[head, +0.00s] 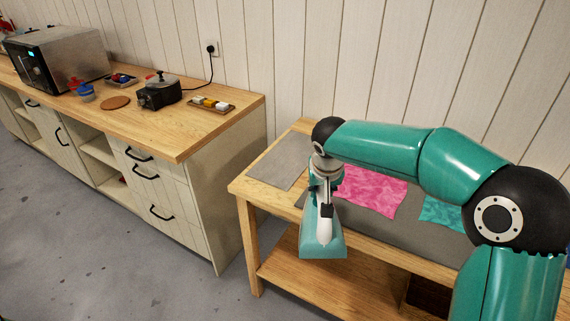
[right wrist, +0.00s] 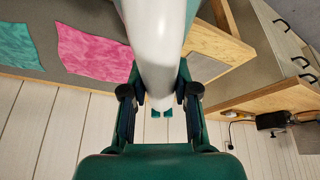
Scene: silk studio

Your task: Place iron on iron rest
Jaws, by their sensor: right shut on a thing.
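My right gripper (head: 326,196) is shut on the iron (head: 322,243), which has a teal body and a white handle. The iron hangs in front of the work table's front edge, with its teal body lowest. In the right wrist view the white handle (right wrist: 155,45) sits between the fingers of the right gripper (right wrist: 158,95). A flat grey pad (head: 277,166) at the table's left end may be the iron rest; nothing lies on its visible part. It also shows in the right wrist view (right wrist: 208,42). My left gripper is not in view.
A pink cloth (head: 372,190) and a teal cloth (head: 440,212) lie on a grey mat (head: 395,230) on the wooden table (head: 252,188). A counter (head: 190,130) at the left holds a small black pot device (head: 160,92). Its corner stands close to the table.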

